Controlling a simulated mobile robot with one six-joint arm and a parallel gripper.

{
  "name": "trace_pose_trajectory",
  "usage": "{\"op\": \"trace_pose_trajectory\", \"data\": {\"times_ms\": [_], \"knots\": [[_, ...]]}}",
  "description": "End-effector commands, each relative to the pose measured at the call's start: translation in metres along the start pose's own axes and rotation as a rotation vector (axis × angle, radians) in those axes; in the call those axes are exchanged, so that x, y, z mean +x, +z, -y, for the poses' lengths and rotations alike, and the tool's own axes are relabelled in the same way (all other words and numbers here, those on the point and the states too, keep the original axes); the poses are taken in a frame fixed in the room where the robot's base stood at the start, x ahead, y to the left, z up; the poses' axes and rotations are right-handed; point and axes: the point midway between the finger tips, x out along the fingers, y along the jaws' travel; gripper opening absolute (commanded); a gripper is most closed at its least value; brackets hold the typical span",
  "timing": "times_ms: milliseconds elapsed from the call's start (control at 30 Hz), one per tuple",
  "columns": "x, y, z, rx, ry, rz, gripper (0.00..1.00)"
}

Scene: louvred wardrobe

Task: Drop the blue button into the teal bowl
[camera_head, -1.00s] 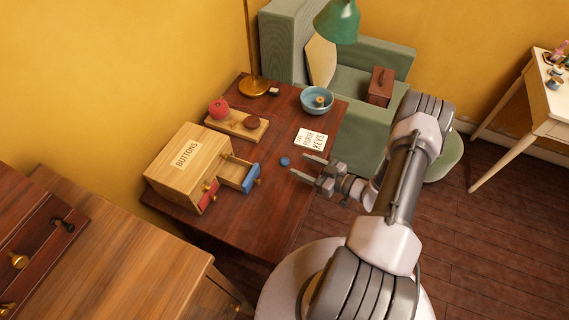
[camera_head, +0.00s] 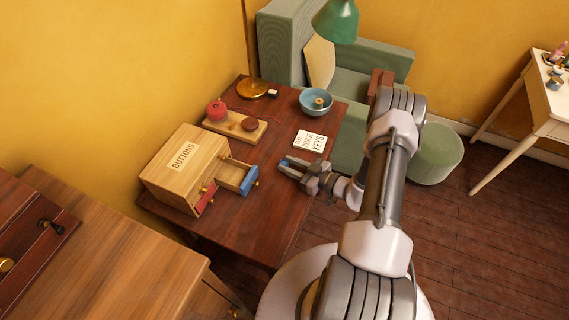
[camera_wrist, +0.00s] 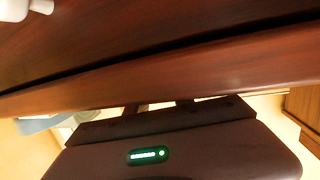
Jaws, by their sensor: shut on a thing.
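The blue button (camera_head: 284,162) shows as a small blue patch between the fingertips of my gripper (camera_head: 288,163), low over the right part of the dark wooden table. The fingers are shut on it and hide part of it. The teal bowl (camera_head: 304,104) stands on the table's far end, beyond my gripper, with a small tan round thing (camera_head: 319,101) in it. In the wrist view the button and fingertips are hidden; the dark table edge (camera_wrist: 180,85) fills the middle.
A wooden BUTTONS box (camera_head: 177,166) has its blue-fronted drawer (camera_head: 249,181) pulled out, left of my gripper. A white notes card (camera_head: 310,141) lies between gripper and bowl. A board with a red pincushion (camera_head: 217,109), a brass lamp (camera_head: 252,88) and a green armchair (camera_head: 345,120) stand near.

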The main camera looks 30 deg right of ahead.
Motion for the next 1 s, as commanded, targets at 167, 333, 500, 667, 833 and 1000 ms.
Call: {"op": "trace_pose_trajectory", "data": {"times_ms": [167,333,500,667,833,1000], "knots": [[-0.001,-0.005,0.000,0.000,0.000,0.000,0.00],[-0.005,-0.027,-0.001,-0.001,0.000,0.000,0.00],[-0.026,-0.035,0.000,0.002,0.005,0.001,0.00],[-0.065,-0.032,0.004,0.002,0.006,0.000,0.00],[-0.114,-0.026,0.009,0.002,0.008,0.000,0.00],[-0.150,-0.021,0.013,0.000,0.004,0.000,0.00]]}}
